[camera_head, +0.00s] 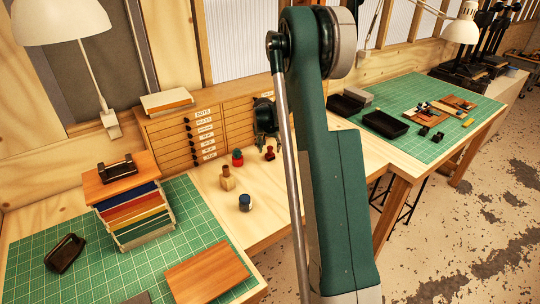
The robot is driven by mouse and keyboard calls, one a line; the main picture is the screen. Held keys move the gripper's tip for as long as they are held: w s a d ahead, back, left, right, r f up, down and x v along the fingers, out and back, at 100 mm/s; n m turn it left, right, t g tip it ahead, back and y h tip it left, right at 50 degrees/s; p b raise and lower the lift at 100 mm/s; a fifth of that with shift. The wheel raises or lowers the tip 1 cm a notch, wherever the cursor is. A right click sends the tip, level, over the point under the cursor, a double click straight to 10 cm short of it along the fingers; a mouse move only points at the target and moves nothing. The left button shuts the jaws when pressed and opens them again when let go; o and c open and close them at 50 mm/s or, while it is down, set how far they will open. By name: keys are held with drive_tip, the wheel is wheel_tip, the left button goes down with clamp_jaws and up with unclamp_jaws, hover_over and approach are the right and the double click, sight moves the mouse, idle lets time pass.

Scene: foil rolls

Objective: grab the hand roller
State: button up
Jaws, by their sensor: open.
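Two dark handled tools stand at the left, and I cannot tell for sure which is the hand roller. One (117,168) sits on a wooden board on top of the rack of coloured foil rolls (135,217). The other (65,253) lies tilted on the green cutting mat (105,277), left of the rack. A dark shape in front of the drawer cabinet looks like part of my gripper (265,116), to the right of both tools and apart from them. My green arm link hides much of it. Its jaws are open, and I see nothing held.
A wooden board (207,273) lies on the mat's right side. A wooden stamp (227,178), a blue-topped jar (245,203) and a red-topped item (238,158) stand on the bench. A lamp (68,25) hangs above the left. Black trays (386,124) are on the right bench.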

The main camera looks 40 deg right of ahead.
sight(270, 150)
drive_tip(key=shift+p+x, duration=0.3)
drive_tip(key=shift+x, duration=2.3)
drive_tip(key=c, duration=0.8)
